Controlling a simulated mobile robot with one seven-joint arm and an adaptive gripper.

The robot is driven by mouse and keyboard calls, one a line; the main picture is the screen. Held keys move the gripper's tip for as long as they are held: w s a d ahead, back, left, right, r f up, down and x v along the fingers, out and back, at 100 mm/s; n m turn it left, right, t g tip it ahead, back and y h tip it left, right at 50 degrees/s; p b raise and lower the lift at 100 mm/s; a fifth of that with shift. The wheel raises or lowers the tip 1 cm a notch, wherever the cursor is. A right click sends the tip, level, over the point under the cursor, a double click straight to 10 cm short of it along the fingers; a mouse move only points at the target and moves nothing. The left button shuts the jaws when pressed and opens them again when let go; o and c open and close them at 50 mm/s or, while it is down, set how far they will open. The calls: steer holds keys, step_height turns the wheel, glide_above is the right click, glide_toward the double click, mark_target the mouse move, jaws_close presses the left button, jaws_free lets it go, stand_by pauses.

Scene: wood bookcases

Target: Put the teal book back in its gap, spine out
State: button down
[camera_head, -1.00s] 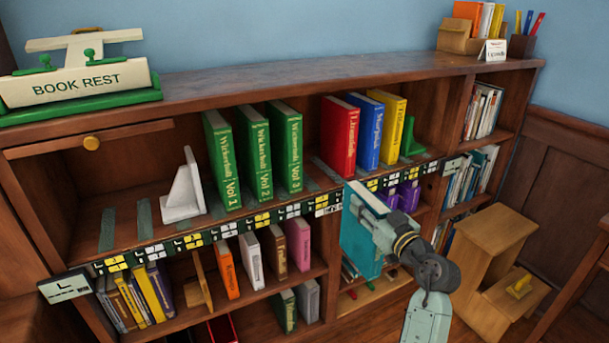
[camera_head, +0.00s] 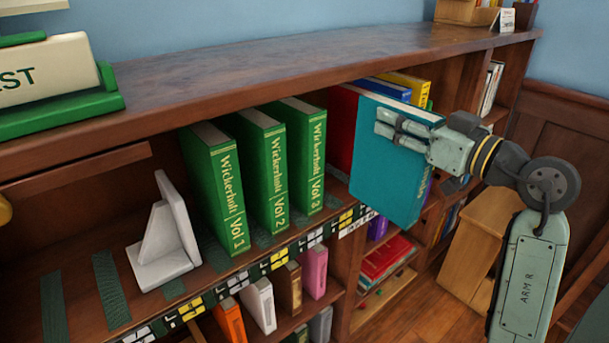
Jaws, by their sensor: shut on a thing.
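The teal book (camera_head: 385,168) is upright in my gripper (camera_head: 408,132), which is shut on it near its top. The book is in front of the upper shelf, covering most of the red book (camera_head: 341,125) and part of the blue book (camera_head: 385,90). Its broad cover and a lettered edge face the camera. Green Wickerholt Vol 1 (camera_head: 215,190), Vol 2 (camera_head: 262,170) and Vol 3 (camera_head: 303,155) stand to its left. A space shows between Vol 3 and the red book, its right part hidden by the teal book.
A white bookend (camera_head: 165,240) stands left of Vol 1, with bare shelf and dark strips beside it. A yellow book (camera_head: 412,88) shows behind my gripper. A wooden step stool (camera_head: 480,245) stands right. Lower-shelf books include a pink one (camera_head: 314,272).

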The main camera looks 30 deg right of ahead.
mark_target(370, 126)
steer(key=w+f+p, duration=0.1)
steer(key=w+p, duration=0.1)
steer(key=w, duration=0.7)
steer(key=w+a+f+p, duration=0.1)
steer(key=w+f, duration=0.1)
steer(key=w, duration=0.6)
steer(key=shift+w+a+p, duration=0.25)
steer(key=shift+w+p, duration=0.15)
steer(key=shift+f, duration=0.1)
steer(key=c, duration=1.2)
jaws_free()
steer(key=shift+f, duration=0.15)
steer(key=s, duration=0.4)
steer(key=s+b, duration=0.1)
steer(key=s, duration=0.3)
steer(key=s+d+b, duration=0.1)
steer(key=s, duration=0.3)
steer(key=shift+r, duration=0.2)
